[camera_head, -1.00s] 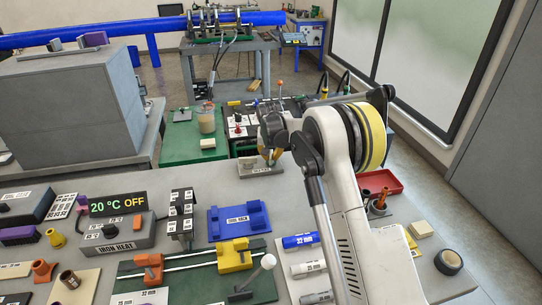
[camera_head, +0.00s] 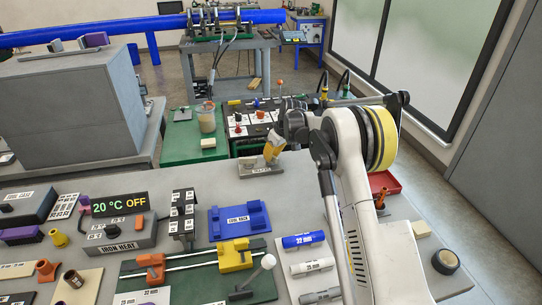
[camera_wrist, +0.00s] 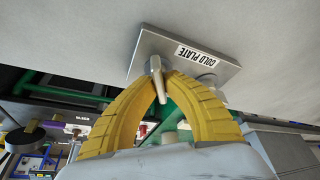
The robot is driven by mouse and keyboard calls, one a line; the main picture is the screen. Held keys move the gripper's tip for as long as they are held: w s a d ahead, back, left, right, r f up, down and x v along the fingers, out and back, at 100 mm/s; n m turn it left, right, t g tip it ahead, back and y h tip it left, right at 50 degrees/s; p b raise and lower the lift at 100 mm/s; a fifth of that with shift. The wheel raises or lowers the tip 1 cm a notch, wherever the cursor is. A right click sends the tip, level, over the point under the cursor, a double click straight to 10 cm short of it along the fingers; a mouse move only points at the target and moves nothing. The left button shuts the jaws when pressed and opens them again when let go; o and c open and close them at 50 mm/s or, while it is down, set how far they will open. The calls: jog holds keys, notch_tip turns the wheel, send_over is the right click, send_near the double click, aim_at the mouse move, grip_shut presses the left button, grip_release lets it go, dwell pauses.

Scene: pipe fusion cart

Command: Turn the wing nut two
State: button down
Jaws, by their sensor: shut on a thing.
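The cold plate (camera_wrist: 190,55) is a grey metal block with a white label. In the head view the cold plate (camera_head: 255,171) lies at the far edge of the grey bench. A slim grey metal piece, seemingly a wing nut (camera_wrist: 156,76), stands on it between my fingertips. My gripper (camera_wrist: 158,84) has two yellow ribbed fingers, shut on this piece at their tips. A second rounded grey piece (camera_wrist: 207,80) on the plate is partly behind the right finger. In the head view my gripper (camera_head: 270,153) is tilted over the plate and hides the wing nut.
A blue rack (camera_head: 238,221), a yellow clamp (camera_head: 235,256) on rails and an iron heat box (camera_head: 118,236) stand nearer on the bench. A red tray (camera_head: 384,184) lies to the right. Beyond the far edge is a green surface with a jar (camera_head: 206,119).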

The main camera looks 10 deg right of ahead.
jog(key=shift+n, duration=0.5)
jog(key=c, duration=1.5)
grip_release()
jog(key=v, duration=1.2)
jog(key=shift+w+r, duration=0.1)
